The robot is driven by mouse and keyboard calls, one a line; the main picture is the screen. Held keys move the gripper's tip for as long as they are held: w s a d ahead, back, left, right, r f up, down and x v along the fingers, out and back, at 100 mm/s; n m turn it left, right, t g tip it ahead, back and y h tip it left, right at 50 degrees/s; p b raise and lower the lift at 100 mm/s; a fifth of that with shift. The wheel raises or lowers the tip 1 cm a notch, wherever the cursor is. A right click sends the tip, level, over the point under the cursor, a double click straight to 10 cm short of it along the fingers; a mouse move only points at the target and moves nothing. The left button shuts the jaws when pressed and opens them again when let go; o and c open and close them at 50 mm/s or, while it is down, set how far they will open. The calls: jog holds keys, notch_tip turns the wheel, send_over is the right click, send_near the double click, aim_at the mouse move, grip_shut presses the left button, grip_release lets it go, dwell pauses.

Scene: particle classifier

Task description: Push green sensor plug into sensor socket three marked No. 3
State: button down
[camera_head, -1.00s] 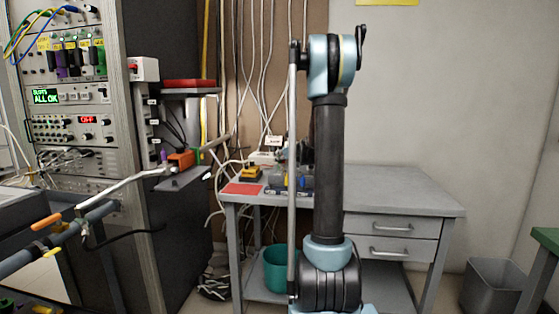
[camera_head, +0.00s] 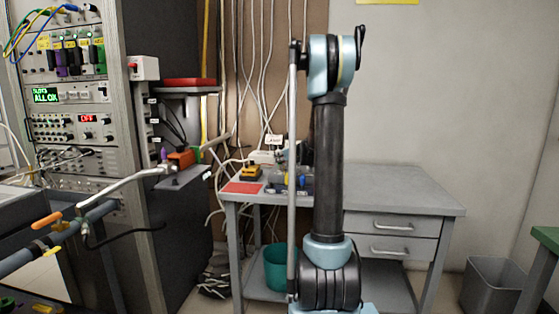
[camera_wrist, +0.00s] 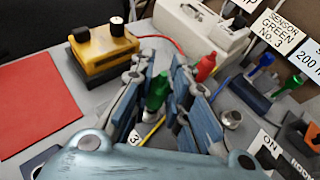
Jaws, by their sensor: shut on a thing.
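The green sensor plug (camera_wrist: 157,90) stands between the blue-grey fingers of my gripper (camera_wrist: 161,78) in the wrist view. The fingers are shut on it. Its lower end is partly hidden by the fingers, so I cannot tell whether it touches a socket. A white label with a 3 (camera_wrist: 133,138) shows just below the plug, partly covered by the left finger. A sign reading "SENSOR GREEN No. 3" (camera_wrist: 280,32) stands at the upper right. In the head view my gripper is mostly hidden behind my arm.
A red plug (camera_wrist: 205,67) stands close right of the fingers. A yellow box (camera_wrist: 103,48) with black knobs and a white power strip (camera_wrist: 203,27) lie behind. Blue (camera_wrist: 266,60) and green (camera_wrist: 290,82) connectors stand at right. A red mat (camera_wrist: 38,108) lies left.

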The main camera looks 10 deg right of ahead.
jog(key=shift+f, duration=0.85)
jog(key=c, duration=1.5)
grip_release()
jog(key=shift+o, duration=0.2)
jog(key=shift+s+r, duration=0.1)
jog(key=v, duration=1.1)
jog(key=shift+s+d, duration=0.2)
jog(key=shift+s, duration=0.05)
